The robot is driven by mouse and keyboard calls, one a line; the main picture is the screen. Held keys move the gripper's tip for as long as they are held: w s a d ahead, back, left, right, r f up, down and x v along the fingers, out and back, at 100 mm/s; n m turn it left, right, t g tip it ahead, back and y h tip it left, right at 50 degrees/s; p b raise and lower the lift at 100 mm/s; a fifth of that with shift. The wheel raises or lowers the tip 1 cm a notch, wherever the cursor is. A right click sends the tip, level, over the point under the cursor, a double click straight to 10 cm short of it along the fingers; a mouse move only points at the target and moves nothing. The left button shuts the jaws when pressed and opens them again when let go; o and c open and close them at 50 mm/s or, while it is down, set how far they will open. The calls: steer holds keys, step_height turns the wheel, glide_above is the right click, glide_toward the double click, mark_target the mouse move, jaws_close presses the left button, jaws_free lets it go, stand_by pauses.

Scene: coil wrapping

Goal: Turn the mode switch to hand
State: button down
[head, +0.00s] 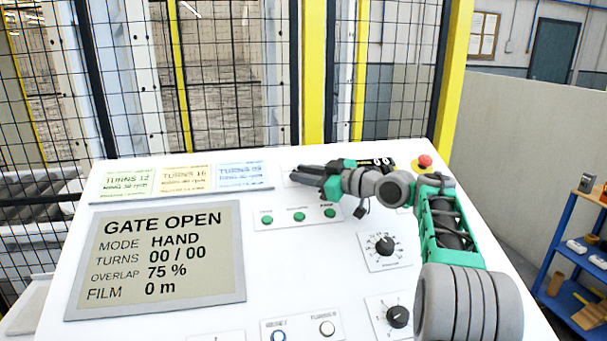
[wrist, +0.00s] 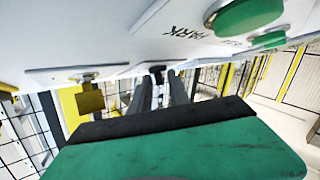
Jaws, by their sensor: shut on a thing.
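My gripper (head: 303,174) is at the upper middle of the white sloped panel (head: 180,320), over a small plate, with its fingers closed together. In the wrist view the two grey fingers (wrist: 162,92) reach up to a small black knob (wrist: 157,69) on a plate and are shut on it; I take it to be the mode switch. In the head view the fingers hide this knob, so its pointing direction cannot be read there. The panel display (head: 160,255) reads GATE OPEN, MODE HAND, TURNS 00 / 00, OVERLAP 75 % and FILM 0 m.
Several green buttons (head: 298,216) sit just below the gripper. A red emergency button (head: 425,161) is at the panel's top right. Two black dials (head: 384,245) (head: 398,316) are lower right. Mesh fencing (head: 230,80) stands behind the panel.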

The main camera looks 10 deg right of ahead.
steer(key=c, duration=1.5)
jaws_free()
steer(key=shift+f, duration=0.15)
steer(key=b+v, duration=0.1)
steer(key=v, duration=0.6)
steer(key=shift+s+d+b, duration=0.25)
steer(key=shift+s+b, duration=0.05)
steer(key=shift+b, duration=0.1)
